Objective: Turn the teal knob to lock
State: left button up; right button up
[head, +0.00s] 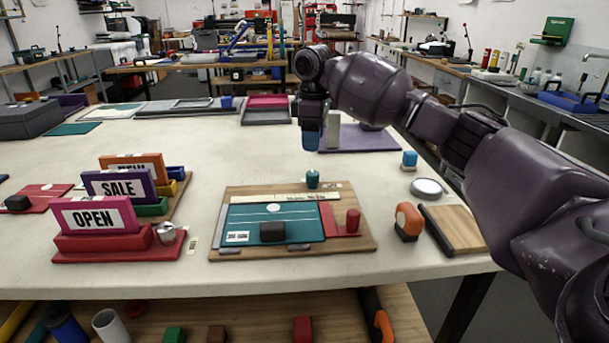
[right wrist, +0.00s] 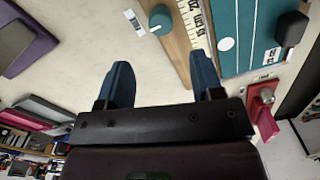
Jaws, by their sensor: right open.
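The teal knob (head: 313,178) stands upright at the back edge of a wooden board (head: 225,251) on the table. In the right wrist view the teal knob (right wrist: 161,20) shows a pale pointer line, beyond the fingertips. My right gripper (head: 311,143) hangs above and behind the knob in the head view, apart from it. In the right wrist view its two blue fingers (right wrist: 163,66) are spread wide with nothing between them. My left gripper is not in view.
Sign stands (head: 97,216) are at left. An orange-and-black object (head: 408,222) and a wooden block (head: 455,230) are at right.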

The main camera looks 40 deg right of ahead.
aim_at(313, 172)
notch_tip(313, 172, down, 8)
jog(key=shift+s+f+b, duration=0.1)
jog(key=shift+f+b, duration=0.1)
jog(key=shift+b, duration=0.7)
jog(key=shift+f, duration=0.85)
jog(key=c, duration=0.9)
jog(key=shift+r, duration=0.1)
